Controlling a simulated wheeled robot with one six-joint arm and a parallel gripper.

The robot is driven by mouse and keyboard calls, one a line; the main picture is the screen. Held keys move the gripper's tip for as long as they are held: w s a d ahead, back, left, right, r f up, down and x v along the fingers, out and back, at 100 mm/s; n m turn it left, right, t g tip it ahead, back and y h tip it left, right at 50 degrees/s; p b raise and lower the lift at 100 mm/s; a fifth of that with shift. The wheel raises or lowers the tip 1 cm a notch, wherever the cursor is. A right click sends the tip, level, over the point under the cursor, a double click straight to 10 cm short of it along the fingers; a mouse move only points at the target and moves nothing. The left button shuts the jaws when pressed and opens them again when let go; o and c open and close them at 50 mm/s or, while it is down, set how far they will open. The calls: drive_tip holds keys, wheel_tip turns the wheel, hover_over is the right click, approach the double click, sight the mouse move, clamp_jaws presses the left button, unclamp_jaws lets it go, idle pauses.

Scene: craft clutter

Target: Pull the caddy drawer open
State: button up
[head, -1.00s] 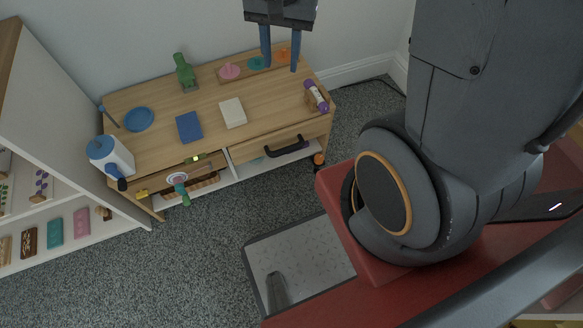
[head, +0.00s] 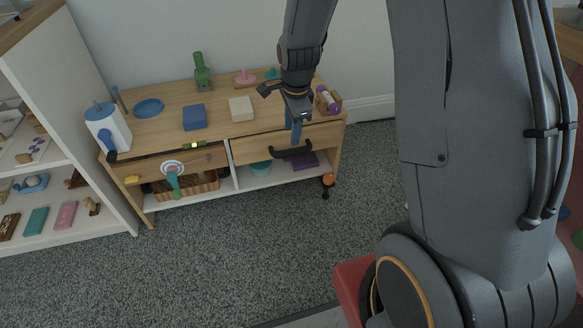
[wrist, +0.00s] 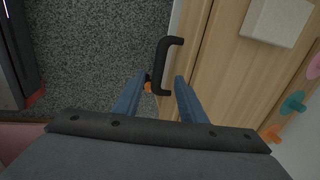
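The caddy is a light wooden cart (head: 240,88) with a drawer (head: 245,150) in its right half. The drawer front looks level with the caddy body. A black bar handle (head: 288,153) is on that front. My gripper (head: 296,138) is above and at the handle, pointing down, with blue fingers. In the wrist view my gripper (wrist: 159,80) is open with its fingers apart. The near end of the handle (wrist: 170,62) shows between the fingertips and the rest reaches beyond them. I cannot tell whether the fingers touch it.
On the caddy top are a blue block (head: 194,118), a cream block (head: 241,109), a blue dish (head: 148,108) and a green bottle-like object (head: 202,72). A purple roll (head: 327,100) is near the right edge. A white shelf (head: 70,110) stands left. Carpet in front is clear.

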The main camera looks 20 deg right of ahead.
sight(291, 150)
drive_tip(key=f+b, duration=0.1)
drive_tip(key=f, duration=0.2)
drive_tip(key=w+f+b, duration=0.1)
drive_tip(key=f, duration=0.1)
drive_tip(key=f+b, duration=0.1)
drive_tip(key=f, duration=0.2)
drive_tip(key=shift+w+f+b, duration=0.25)
drive_tip(key=shift+f+b, duration=0.05)
drive_tip(key=shift+b, duration=0.1)
drive_tip(key=shift+c, duration=0.5)
clamp_jaws()
